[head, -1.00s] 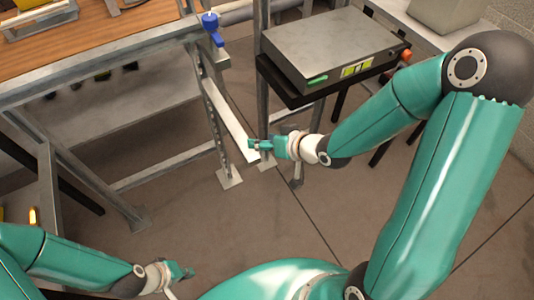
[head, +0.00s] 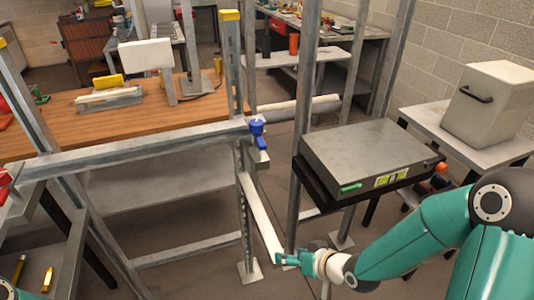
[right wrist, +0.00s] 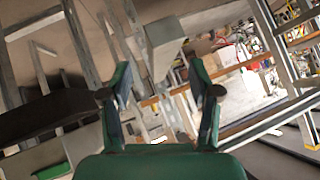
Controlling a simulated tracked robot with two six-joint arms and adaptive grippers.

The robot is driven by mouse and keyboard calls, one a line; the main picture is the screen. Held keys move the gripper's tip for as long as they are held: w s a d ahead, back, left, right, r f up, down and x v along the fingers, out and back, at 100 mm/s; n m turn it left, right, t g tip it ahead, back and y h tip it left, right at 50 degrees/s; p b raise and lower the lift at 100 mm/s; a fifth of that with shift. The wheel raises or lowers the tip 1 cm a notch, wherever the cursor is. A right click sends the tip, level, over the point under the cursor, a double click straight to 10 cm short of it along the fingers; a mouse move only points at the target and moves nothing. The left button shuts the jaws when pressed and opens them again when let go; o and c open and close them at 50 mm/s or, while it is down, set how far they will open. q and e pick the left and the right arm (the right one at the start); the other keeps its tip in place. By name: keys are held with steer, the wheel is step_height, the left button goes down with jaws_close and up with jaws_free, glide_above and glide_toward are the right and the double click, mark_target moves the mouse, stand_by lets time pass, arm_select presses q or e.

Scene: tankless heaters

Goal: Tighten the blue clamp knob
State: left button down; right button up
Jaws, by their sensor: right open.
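The blue clamp knob (head: 257,126) sits at the right end of the grey metal rail, at the corner post of the workbench frame in the head view. A blue lever-like part (head: 262,142) hangs just below it. My right gripper (head: 281,258) is well below and slightly right of the knob, apart from it, near the foot of the frame. In the right wrist view the right gripper's two green fingers (right wrist: 160,90) are spread with nothing between them. I cannot make out the knob in the right wrist view.
A grey flat box (head: 368,155) on a black stand is right of the knob, beside upright posts. A wooden bench top (head: 170,105) lies behind the rail (head: 140,146). A beige case (head: 490,103) stands on a side table. Floor shows between the frame and the stand.

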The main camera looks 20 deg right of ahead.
steer(key=n+t+b, duration=0.3)
steer(key=t+b, duration=0.6)
steer(key=b, duration=0.3)
glide_toward(260, 129)
steer(key=shift+h, duration=0.4)
steer(key=w+a, duration=0.1)
steer(key=w, duration=0.2)
steer(key=w+p, duration=0.1)
steer(key=w, duration=0.3)
steer(key=w+a, duration=0.1)
steer(key=w, duration=0.3)
steer(key=shift+w+a+r+p, duration=0.2)
steer(key=shift+a+p, duration=0.1)
steer(key=shift+p, duration=0.1)
steer(key=shift+m, duration=0.3)
steer(key=c, duration=1.2)
